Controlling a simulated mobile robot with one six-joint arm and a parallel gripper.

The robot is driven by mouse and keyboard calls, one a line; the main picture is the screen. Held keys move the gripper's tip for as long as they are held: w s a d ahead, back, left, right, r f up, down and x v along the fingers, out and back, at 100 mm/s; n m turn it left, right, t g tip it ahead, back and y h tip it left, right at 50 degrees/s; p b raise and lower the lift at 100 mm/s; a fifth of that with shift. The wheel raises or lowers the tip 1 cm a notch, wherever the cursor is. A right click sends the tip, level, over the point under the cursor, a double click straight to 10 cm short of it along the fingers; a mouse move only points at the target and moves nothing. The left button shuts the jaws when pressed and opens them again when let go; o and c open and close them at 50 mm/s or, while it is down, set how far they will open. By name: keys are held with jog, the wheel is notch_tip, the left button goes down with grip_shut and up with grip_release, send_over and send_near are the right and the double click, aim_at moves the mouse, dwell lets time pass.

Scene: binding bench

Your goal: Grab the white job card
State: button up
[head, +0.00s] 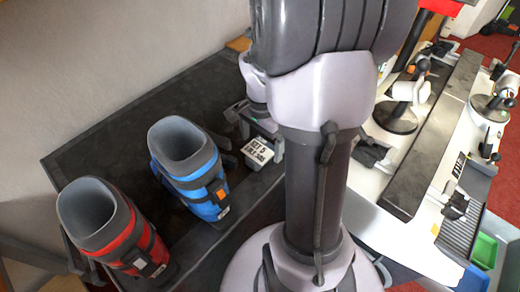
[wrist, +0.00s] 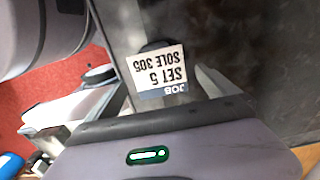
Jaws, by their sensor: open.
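The white job card (wrist: 157,66) has black print reading "SET 5 SOLE 305" and a blue-grey "JOB" strip, upside down in the wrist view. It also shows in the head view (head: 258,152), near the right edge of the dark bench top. My gripper (wrist: 163,84) is open, with one finger on each side of the card's lower part in the wrist view. In the head view my gripper (head: 256,130) is right by the card. I cannot tell whether either finger touches it.
A blue ski boot (head: 190,170) and a red ski boot (head: 115,228) stand on the dark bench (head: 110,130), left of the card. A white worktop (head: 365,190) with clamps and a long dark bar (head: 430,140) lies to the right. Bare bench lies behind the boots.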

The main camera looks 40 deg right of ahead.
jog(key=shift+f, duration=0.2)
jog(key=c, duration=1.4)
